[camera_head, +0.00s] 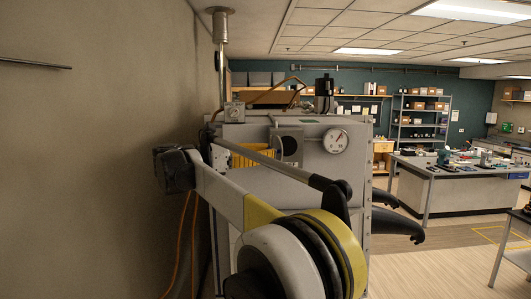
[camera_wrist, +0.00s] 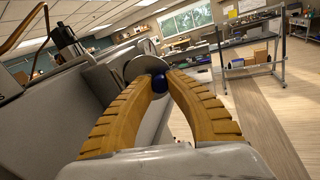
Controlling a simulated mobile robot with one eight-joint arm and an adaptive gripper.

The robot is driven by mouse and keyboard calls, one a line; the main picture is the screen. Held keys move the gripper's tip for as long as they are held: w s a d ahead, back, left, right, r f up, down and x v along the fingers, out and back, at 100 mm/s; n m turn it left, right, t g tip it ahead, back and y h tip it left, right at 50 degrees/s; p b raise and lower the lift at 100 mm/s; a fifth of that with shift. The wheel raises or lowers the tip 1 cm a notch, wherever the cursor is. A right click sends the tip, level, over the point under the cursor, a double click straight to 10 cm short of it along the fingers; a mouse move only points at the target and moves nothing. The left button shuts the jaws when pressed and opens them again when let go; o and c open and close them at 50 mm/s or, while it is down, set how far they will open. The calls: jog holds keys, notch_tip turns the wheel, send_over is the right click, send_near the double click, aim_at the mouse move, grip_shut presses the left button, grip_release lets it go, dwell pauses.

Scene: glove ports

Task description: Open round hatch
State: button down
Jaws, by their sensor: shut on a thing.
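In the wrist view my gripper (camera_wrist: 158,84) has two orange-yellow ribbed fingers. Their tips close on a small dark blue knob (camera_wrist: 159,83). A round grey disc, which looks like the round hatch (camera_wrist: 146,65), stands just beyond the knob at the side of a grey cabinet (camera_wrist: 45,115). In the head view the ribbed yellow fingers of my gripper (camera_head: 252,156) show in front of the cabinet (camera_head: 315,165), partly behind my arm.
A round gauge (camera_head: 335,141) sits on the cabinet's upper front. Black glove-like shapes (camera_head: 400,224) stick out at its right. A plain wall (camera_head: 90,150) runs close along the left. Open floor (camera_head: 430,268) lies to the right, before a workbench (camera_head: 460,190).

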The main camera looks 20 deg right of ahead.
jog(key=shift+r, duration=0.1)
dwell(0.3)
jog(key=c, duration=1.3)
grip_release()
jog(key=shift+d, duration=0.2)
jog(key=a, duration=1.2)
jog(key=shift+s, duration=0.35)
